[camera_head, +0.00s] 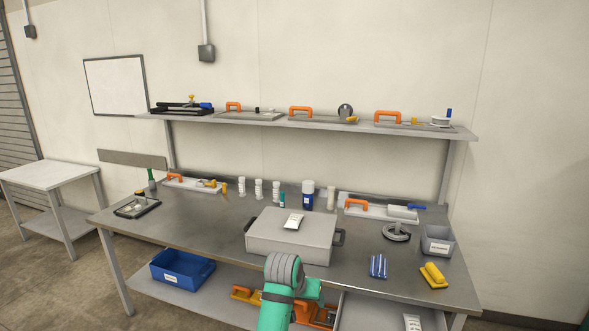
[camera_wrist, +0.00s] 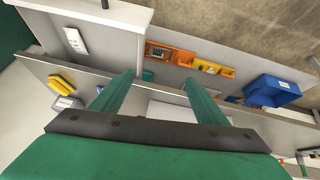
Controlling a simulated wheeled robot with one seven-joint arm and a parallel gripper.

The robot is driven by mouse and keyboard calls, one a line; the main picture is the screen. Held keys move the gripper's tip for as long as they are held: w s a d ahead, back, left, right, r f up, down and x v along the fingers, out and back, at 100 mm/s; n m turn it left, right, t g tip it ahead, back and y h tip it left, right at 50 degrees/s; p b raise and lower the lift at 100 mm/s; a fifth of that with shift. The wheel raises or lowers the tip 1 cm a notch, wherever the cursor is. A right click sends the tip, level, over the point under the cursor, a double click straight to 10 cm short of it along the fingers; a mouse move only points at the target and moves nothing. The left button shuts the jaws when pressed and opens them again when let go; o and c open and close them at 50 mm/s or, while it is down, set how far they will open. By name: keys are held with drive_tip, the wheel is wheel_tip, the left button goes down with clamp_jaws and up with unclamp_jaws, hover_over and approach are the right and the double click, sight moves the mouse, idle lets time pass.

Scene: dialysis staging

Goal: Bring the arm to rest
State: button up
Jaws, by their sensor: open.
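My gripper (camera_wrist: 163,92) shows in the wrist view with its two green fingers spread apart and nothing held between them. Behind the fingers are the edge of the grey bench and the lower level with its bins. In the head view my green and grey arm rises at the bottom centre, in front of the bench (camera_head: 215,233); the fingertips cannot be made out there. A large grey case (camera_head: 290,245) with a white packet (camera_head: 293,221) on top stands on the bench just beyond my arm.
An open drawer (camera_head: 375,312) juts out at lower right. A blue bin (camera_head: 182,270) and orange items (camera_head: 245,294) sit on the lower shelf. Bottles, blue striped packets (camera_head: 378,266), a yellow item (camera_head: 433,275) and a grey bin (camera_head: 437,242) stand on the bench. An upper shelf (camera_head: 270,121) holds trays.

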drive_tip(key=s+d+f+n+t+h, duration=0.1)
drive_tip(key=s+d+f, duration=0.25)
drive_tip(key=f, duration=0.45)
drive_tip(key=s+d+f+n+t+h, duration=0.1)
drive_tip(key=s+d+f+t, duration=0.15)
drive_tip(key=s+f, duration=0.4)
drive_tip(key=s+f+n+t+y, duration=0.1)
drive_tip(key=s+f, duration=0.4)
drive_tip(key=s, duration=0.2)
drive_tip(key=s+f+n+t, duration=0.1)
drive_tip(key=s+f, duration=0.3)
drive_tip(key=s, duration=0.3)
drive_tip(key=s+a+r+t+y, duration=0.1)
drive_tip(key=s+a, duration=0.1)
drive_tip(key=s, duration=0.7)
drive_tip(key=s+a+r+t+y, duration=0.1)
drive_tip(key=s+a+y, duration=0.15)
drive_tip(key=s, duration=0.65)
drive_tip(key=s+a+r+m+t, duration=0.1)
drive_tip(key=s+a+r, duration=0.3)
drive_tip(key=s+r, duration=0.8)
drive_tip(key=shift+s+a+r+t, duration=0.2)
drive_tip(key=shift+s+t, duration=0.45)
drive_tip(key=shift+s, duration=0.35)
